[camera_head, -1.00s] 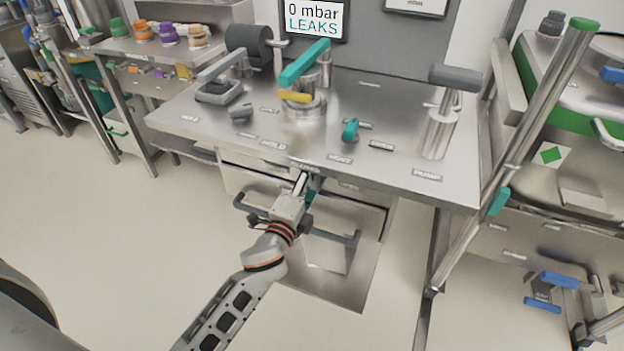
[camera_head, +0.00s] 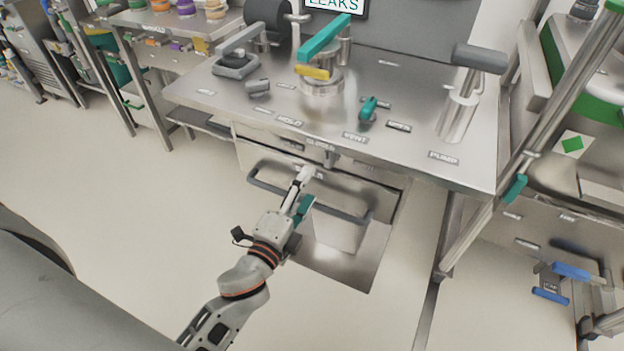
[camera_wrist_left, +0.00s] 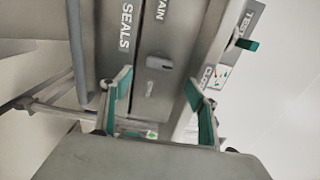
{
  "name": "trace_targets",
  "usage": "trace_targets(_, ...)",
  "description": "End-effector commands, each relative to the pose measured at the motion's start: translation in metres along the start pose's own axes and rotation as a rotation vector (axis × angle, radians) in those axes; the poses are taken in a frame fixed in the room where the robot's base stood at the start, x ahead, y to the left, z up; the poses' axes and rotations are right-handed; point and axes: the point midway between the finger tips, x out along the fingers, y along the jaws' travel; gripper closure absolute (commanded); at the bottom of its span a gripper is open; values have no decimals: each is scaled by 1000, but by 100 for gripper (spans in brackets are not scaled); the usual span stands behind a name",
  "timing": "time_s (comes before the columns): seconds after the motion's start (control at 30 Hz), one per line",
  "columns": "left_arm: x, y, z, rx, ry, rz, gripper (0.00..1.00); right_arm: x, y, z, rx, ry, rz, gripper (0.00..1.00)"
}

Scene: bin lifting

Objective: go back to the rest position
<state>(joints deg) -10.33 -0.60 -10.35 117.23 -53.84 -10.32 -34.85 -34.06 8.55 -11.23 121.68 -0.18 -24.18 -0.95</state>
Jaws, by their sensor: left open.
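Beyond the fingers are grey drawer fronts (camera_wrist_left: 155,65) marked with words such as SEALS. My right gripper does not show.
The bench top carries a teal lever (camera_head: 322,38), a teal valve knob (camera_head: 368,106) and a pump handle (camera_head: 480,57). A steel frame post (camera_head: 540,130) stands at the right. The pale floor (camera_head: 130,220) at the left is clear.

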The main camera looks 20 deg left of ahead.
Motion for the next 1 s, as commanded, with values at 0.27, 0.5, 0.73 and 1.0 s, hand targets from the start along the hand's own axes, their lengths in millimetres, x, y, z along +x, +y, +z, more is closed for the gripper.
trace_targets(0.27, -4, 0, 0, 0, 0, 0, 40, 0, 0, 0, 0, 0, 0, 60)
trace_targets(0.5, -4, 0, 0, 0, 0, 0, 40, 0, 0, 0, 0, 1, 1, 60)
trace_targets(0.73, -15, 5, 1, -108, 3, 41, 40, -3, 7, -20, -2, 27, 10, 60)
trace_targets(1.0, -100, 66, -3, -739, -62, 334, 40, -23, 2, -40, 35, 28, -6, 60)
